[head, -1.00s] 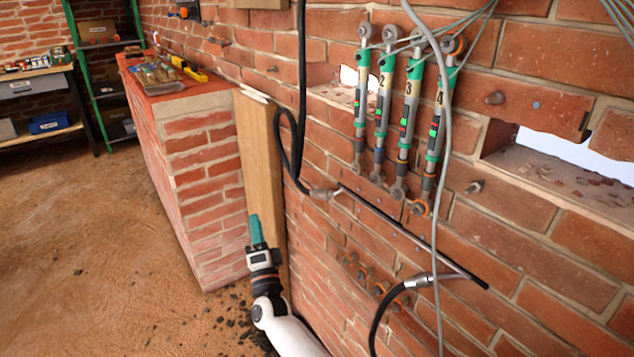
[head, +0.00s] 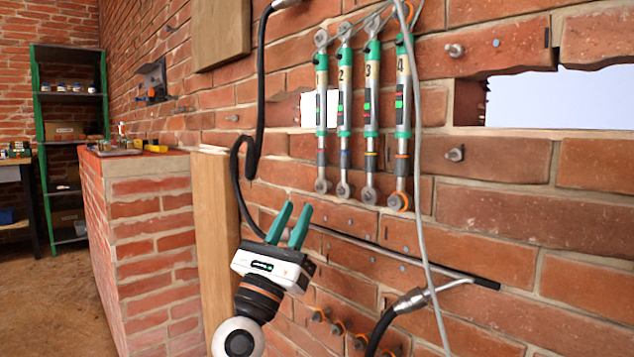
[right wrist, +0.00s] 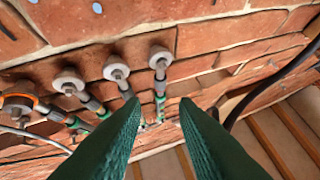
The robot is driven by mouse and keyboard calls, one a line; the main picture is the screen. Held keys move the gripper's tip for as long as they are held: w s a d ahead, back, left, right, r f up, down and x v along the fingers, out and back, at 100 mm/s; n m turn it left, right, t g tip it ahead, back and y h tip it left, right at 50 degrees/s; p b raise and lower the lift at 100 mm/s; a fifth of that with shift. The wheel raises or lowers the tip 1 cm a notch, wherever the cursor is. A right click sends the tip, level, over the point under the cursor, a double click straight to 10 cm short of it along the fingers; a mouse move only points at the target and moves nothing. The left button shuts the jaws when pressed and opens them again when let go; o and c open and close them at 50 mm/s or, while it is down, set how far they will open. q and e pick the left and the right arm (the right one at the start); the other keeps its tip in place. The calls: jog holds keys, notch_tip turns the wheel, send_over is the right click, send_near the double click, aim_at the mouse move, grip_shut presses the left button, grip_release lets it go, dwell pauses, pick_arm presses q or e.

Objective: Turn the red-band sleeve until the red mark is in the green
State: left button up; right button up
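Several upright turnbuckle-like rods hang on the brick wall, numbered with green upper collars: rod 1 (head: 321,110), rod 2 (head: 344,110), rod 3 (head: 371,110) and rod 4 (head: 402,110). Dark windows with red and green marks show on them. My right gripper (head: 294,208) is open and empty, below and left of the rods. In the right wrist view its green fingers (right wrist: 160,103) point up beneath the rods' lower ends. My left gripper is out of view.
A black hose (head: 262,90) hangs left of the rods and a grey cable (head: 418,180) runs down in front, right of rod 4. A dark bar (head: 440,268) slants below them. A wooden post (head: 212,235) and brick counter (head: 150,235) stand left.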

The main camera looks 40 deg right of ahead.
aim_at(319, 162)
jog(key=b+x, duration=0.1)
jog(key=x, duration=1)
jog(key=shift+a, duration=0.1)
jog(key=shift+c, duration=0.4)
jog(key=shift+f, duration=0.1)
grip_shut()
